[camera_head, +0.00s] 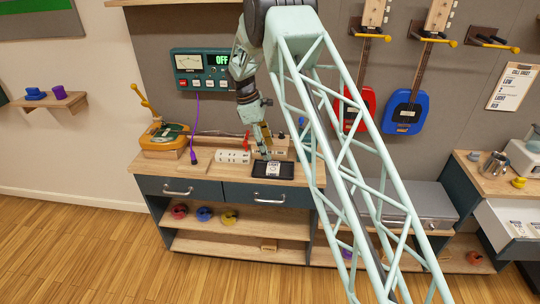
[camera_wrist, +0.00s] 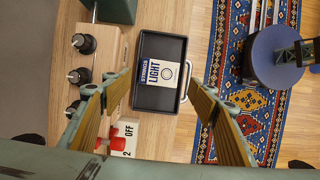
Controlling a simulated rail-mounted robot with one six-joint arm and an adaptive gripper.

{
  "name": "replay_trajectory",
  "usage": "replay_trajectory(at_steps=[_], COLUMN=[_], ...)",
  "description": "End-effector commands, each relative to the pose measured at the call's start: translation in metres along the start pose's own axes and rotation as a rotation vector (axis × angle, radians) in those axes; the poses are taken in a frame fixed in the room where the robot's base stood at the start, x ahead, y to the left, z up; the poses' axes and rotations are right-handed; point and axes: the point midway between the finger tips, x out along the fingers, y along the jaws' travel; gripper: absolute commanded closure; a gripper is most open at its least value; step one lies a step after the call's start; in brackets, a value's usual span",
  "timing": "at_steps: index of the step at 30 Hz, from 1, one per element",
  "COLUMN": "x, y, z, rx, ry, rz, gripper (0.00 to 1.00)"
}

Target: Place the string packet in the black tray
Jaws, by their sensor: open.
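The black tray (camera_head: 290,176) lies on the wooden bench top, at its right part near the front edge. The tray also shows upright in the wrist view (camera_wrist: 160,105). The string packet (camera_head: 272,168), a light card with "STRINGS LIGHT" on it, lies flat inside the tray. It also shows in the wrist view (camera_wrist: 160,72), within the tray's rim. My gripper (camera_wrist: 160,84) is open, its two fingers apart with the tray and packet seen between them. In the head view my gripper (camera_head: 264,146) is just above and behind the tray; nothing is held.
A wooden block with black knobs (camera_wrist: 95,65) stands left of the tray in the wrist view. A switch box marked "2 OFF" (camera_wrist: 126,132) with red parts is near the left finger. A white power strip (camera_head: 233,157) lies left of the tray. The patterned rug (camera_wrist: 262,105) is below.

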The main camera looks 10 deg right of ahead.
Motion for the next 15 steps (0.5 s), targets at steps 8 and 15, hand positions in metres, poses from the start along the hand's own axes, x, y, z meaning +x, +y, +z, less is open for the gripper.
replay_trajectory(at_steps=[8,15], x=[-0.033,-0.043], y=[0.0,0.0], z=[-0.001,-0.001], rx=[0.0,0.0], ry=[0.0,0.0], rz=[0.0,0.0], gripper=[0.46,0.46])
